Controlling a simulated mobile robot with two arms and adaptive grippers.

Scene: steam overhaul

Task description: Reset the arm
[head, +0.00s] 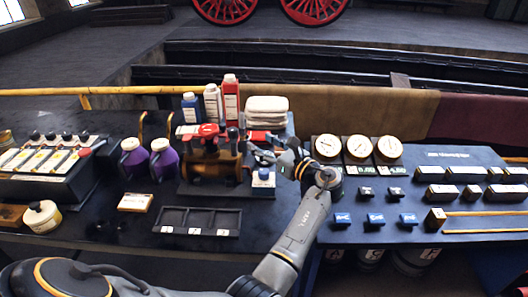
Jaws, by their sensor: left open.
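My left arm comes in from the bottom left, bends at the bottom middle and rises to the middle of the bench. My left gripper (266,156) is open. My right gripper is not in view.
A dark tray with compartments (198,233) lies in front of the fixture. Purple bottles (163,165) stand left of it; a red bottle (231,98) and folded cloths (266,110) stand behind. Round gauges (358,149) are close to my wrist, on the blue panel (470,160) at right.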

